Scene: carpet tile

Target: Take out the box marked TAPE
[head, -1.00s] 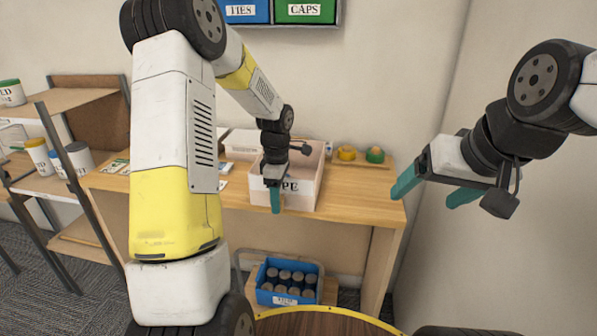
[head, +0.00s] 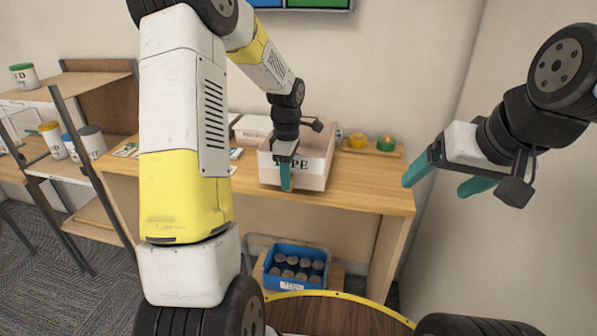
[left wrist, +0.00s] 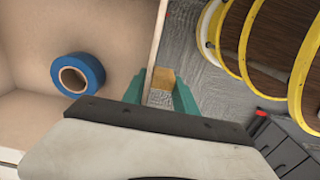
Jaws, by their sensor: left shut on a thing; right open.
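The box marked TAPE (head: 318,173) is a pale, open-topped box on the wooden table, with only "PE" of its label showing beside my gripper. My left gripper (head: 286,178) is shut on the box's front wall, one finger outside and covering part of the label. In the left wrist view, the wall's edge (left wrist: 156,48) runs up to my left gripper (left wrist: 160,92). A blue tape roll (left wrist: 78,74) lies inside the box. My right gripper (head: 445,180) is open and empty, in the air to the right of the table.
The wooden table (head: 375,190) has a white box (head: 252,128) behind on the left and a small tray with yellow and green items (head: 386,144) on the right. A blue crate of jars (head: 297,268) sits low under it. Shelving (head: 75,110) stands at left.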

